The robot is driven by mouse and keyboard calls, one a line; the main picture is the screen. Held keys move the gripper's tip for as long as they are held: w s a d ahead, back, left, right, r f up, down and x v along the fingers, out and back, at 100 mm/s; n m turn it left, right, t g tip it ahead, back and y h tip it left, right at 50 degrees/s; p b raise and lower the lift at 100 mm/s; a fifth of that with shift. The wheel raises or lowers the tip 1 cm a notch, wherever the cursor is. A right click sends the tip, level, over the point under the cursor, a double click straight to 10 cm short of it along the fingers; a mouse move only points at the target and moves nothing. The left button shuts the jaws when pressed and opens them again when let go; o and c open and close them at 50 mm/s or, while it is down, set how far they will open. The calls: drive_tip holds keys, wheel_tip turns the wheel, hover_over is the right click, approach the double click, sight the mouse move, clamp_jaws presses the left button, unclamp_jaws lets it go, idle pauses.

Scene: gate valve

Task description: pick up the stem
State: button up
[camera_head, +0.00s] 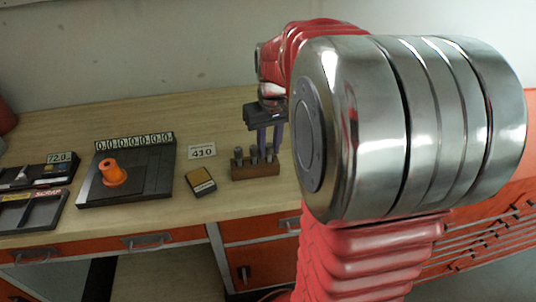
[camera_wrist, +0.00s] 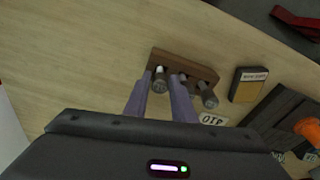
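A brown wooden rack (camera_head: 256,171) stands on the bench and holds several upright grey metal pins. I cannot tell for sure which pin is the stem. My gripper (camera_head: 269,147) points down over the right part of the rack, its two purple-grey fingers apart. In the wrist view, the rack (camera_wrist: 200,65) lies just beyond my fingertips (camera_wrist: 160,78). One pale-tipped pin (camera_wrist: 160,82) shows between the fingers, and other pins are right of it, one partly hidden by the right finger. I cannot tell whether the fingers touch any pin.
A small black and yellow box (camera_head: 200,182) and a white "410" label (camera_head: 202,151) are left of the rack. Further left are a dark tray (camera_head: 150,185) with an orange part (camera_head: 113,173) and smaller black trays (camera_head: 30,210). Bench behind the rack is clear.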

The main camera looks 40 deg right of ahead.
drive_tip(key=shift+c, duration=0.6)
clamp_jaws()
drive_tip(key=shift+r, duration=0.1)
wheel_tip(320, 180, up, 10)
drive_tip(key=shift+f, duration=0.2)
drive_tip(key=shift+r, duration=0.15)
idle(0.8)
